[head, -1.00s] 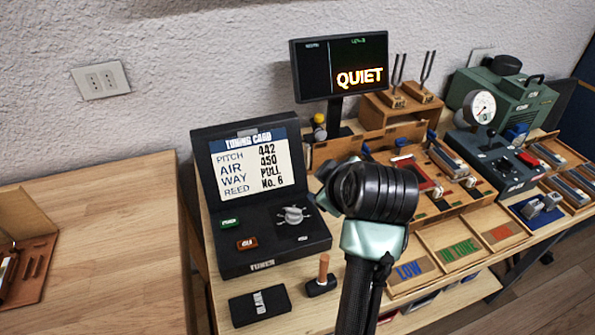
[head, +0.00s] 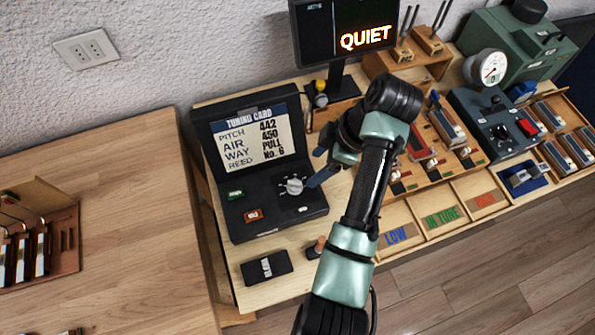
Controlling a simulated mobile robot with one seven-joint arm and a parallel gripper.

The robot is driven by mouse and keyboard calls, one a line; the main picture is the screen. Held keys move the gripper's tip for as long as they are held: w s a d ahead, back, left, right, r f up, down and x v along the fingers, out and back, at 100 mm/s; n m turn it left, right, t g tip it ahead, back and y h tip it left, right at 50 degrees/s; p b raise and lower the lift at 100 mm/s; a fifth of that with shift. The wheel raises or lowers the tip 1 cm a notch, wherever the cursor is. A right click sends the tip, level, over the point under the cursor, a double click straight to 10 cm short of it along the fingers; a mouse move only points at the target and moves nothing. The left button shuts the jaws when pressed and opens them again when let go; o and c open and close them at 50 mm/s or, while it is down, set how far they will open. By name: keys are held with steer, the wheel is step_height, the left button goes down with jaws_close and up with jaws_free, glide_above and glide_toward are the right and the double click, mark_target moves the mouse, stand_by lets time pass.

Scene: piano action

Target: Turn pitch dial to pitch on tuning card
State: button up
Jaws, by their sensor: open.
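The black tuning unit (head: 222,212) stands on the wooden bench. The tuning card (head: 253,139) on its raised panel reads pitch 442, air 450, way pull, reed No. 6. The grey pitch dial (head: 294,186) sits on the unit's lower face, at the right, with marks around it. My gripper (head: 318,168) is open, its blue fingers just right of the dial. One finger is close to the dial's right edge; I cannot tell whether it touches. The dial's exact setting is too small to read.
A green button (head: 235,194) and a red button (head: 254,215) lie left of the dial. A black block (head: 266,268) and a wooden-handled stamp (head: 316,246) lie in front. A screen (head: 345,35) reading QUIET stands behind. Trays marked LOW (head: 397,237) and IN TUNE are at right.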

mark_target(296, 183)
steer(key=p+x, duration=0.1)
steer(key=x, duration=0.8)
steer(key=shift+a+f, duration=0.15)
steer(key=shift+f, duration=0.2)
steer(key=shift+w+a+f, duration=0.2)
steer(key=shift+f, duration=0.4)
jaws_close()
